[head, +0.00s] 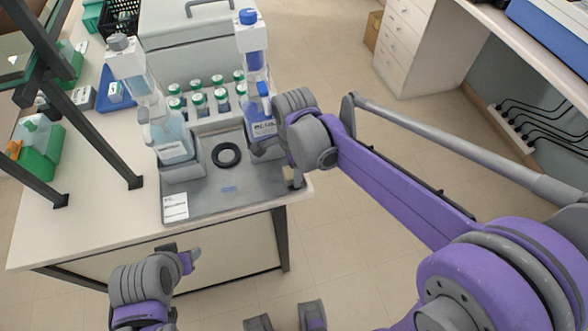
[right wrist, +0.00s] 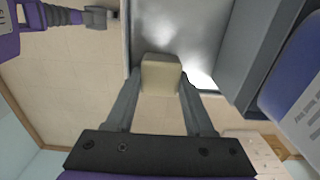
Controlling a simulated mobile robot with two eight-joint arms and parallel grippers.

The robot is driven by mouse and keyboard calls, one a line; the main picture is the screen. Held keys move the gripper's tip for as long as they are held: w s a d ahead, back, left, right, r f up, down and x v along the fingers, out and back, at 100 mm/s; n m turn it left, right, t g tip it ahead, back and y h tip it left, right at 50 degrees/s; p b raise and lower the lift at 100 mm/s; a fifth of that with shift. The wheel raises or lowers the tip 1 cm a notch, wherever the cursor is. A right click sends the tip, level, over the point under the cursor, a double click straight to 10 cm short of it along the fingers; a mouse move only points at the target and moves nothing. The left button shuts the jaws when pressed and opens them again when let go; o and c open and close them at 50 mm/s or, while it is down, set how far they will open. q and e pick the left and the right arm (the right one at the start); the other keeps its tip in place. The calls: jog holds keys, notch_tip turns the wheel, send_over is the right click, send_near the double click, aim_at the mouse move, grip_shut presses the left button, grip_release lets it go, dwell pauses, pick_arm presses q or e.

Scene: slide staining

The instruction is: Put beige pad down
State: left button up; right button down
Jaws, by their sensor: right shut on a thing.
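The beige pad (right wrist: 160,75) is between the fingertips of my right gripper (right wrist: 158,88) in the right wrist view. The gripper is shut on it, at the edge of the grey metal tray (right wrist: 205,30). In the head view the pad is a small beige patch (head: 296,176) by the front right corner of the tray (head: 205,204), partly hidden by my right wrist. I cannot tell whether the pad touches the tray. My left gripper (head: 190,259) is low in front of the bench, away from the tray; its jaw opening is not clear.
On the tray are a black ring (head: 226,154), a white label (head: 175,207) and a small blue mark (head: 229,189). Bottles stand in holders at left (head: 170,138) and right (head: 260,115). Several green-capped vials (head: 199,103) stand behind. The tray's front middle is mostly bare.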

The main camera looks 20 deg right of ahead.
jog(key=shift+f, duration=0.2)
jog(key=c, duration=0.5)
grip_release()
jog(key=shift+c, duration=0.2)
